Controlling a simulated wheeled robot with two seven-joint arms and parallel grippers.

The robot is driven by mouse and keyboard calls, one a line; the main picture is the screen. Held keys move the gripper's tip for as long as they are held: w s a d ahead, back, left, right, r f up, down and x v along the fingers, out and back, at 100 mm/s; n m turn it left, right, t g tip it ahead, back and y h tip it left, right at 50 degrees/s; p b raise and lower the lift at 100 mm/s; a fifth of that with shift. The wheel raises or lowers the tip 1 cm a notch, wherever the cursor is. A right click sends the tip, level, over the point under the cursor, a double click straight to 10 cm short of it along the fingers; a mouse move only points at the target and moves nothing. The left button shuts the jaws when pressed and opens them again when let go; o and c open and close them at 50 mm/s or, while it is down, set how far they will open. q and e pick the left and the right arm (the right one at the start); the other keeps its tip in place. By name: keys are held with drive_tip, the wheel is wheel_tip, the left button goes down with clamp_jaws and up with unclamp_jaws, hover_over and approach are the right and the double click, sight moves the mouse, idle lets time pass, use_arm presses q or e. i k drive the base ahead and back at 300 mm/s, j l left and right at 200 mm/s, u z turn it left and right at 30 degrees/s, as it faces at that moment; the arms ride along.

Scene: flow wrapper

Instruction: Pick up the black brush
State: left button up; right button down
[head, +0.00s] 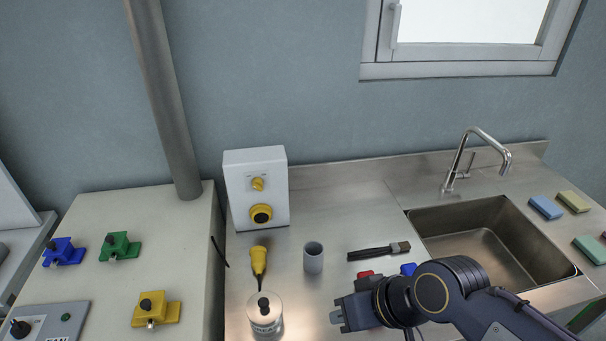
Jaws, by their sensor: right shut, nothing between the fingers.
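The black brush (372,252) lies flat on the metal counter, left of the sink. Its dark handle points left and its grey-brown head (401,247) is at the right end. My right gripper (337,317) is in front of the brush, nearer to me, and apart from it. It points left and is shut with nothing in it. My right arm comes in from the lower right. My left gripper is not in view.
A grey cup (313,258), a yellow-handled tool (259,264) and a white jar (265,315) stand left of the brush. Red (365,274) and blue (408,269) items lie between brush and arm. The sink (488,246) is at the right.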

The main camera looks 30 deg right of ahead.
sight(394, 247)
drive_tip(key=k+l+z, duration=0.1)
drive_tip(key=k+z, duration=0.15)
drive_tip(key=k, duration=0.4)
drive_tip(key=i+j+z, duration=0.1)
drive_tip(key=z, duration=0.35)
drive_tip(key=j+z, duration=0.2)
drive_tip(key=z, duration=0.2)
drive_tip(key=i+j+z, duration=0.1)
drive_tip(key=j+z, duration=0.15)
drive_tip(key=z, duration=0.2)
drive_tip(key=i, duration=0.5)
